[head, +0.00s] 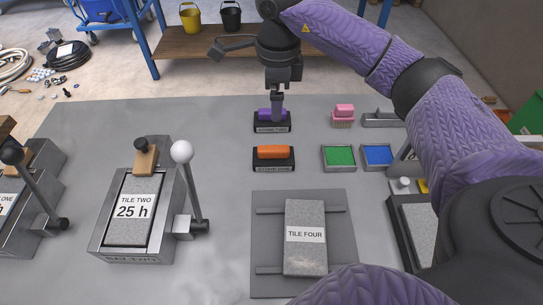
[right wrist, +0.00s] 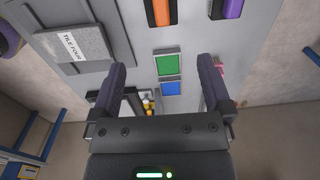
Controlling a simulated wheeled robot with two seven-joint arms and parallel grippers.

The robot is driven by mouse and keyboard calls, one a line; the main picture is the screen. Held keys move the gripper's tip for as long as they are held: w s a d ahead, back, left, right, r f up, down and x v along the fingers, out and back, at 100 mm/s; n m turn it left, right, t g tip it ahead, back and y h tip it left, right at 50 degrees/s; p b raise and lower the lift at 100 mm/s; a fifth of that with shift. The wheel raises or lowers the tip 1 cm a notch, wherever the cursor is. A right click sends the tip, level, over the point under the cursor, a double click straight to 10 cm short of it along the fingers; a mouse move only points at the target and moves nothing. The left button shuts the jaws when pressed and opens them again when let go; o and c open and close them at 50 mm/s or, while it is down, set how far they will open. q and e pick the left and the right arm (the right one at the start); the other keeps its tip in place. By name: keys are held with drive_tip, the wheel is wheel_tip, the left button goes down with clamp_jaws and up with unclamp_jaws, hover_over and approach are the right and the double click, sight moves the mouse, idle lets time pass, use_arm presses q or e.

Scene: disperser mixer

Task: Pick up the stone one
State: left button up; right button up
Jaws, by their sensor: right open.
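Two stones with coloured grips lie on black labelled bases on the grey table. One is purple (head: 266,114); the orange one (head: 273,152) lies nearer to me. Their small labels are hard to read, so I cannot tell surely which is stone one. Both show at the top of the right wrist view, the orange (right wrist: 161,12) left of the purple (right wrist: 233,8). My right gripper (head: 277,107) points down and overlaps the purple stone in the head view. Its jaws (right wrist: 162,82) are open with nothing between them. Contact cannot be judged. My left gripper is out of view.
Green (head: 339,156) and blue (head: 377,155) trays lie right of the orange stone, with a pink brush (head: 344,112) behind them. Tile four (head: 305,255) lies on a grey plate in front. A lever clamp holds tile two (head: 133,225). The table's back left is clear.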

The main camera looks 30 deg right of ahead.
drive_tip(key=b, duration=0.5)
hover_over(273, 148)
wheel_tip(273, 148, down, 8)
drive_tip(key=shift+s+r, duration=0.1)
drive_tip(key=shift+s, duration=0.05)
wheel_tip(273, 148, down, 10)
drive_tip(key=b, duration=0.3)
drive_tip(key=shift+r+b, duration=0.25)
drive_tip(key=shift+b, duration=0.05)
drive_tip(key=shift+f, duration=0.2)
drive_tip(key=shift+r, duration=0.15)
drive_tip(key=shift+c, duration=0.3)
drive_tip(key=c, duration=1.2)
use_arm(q)
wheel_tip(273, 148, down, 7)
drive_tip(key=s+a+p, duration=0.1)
drive_tip(key=p, duration=0.2)
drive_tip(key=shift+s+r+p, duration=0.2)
drive_tip(key=shift+p, duration=0.15)
use_arm(e)
wheel_tip(273, 148, up, 10)
drive_tip(key=shift+c, duration=0.2)
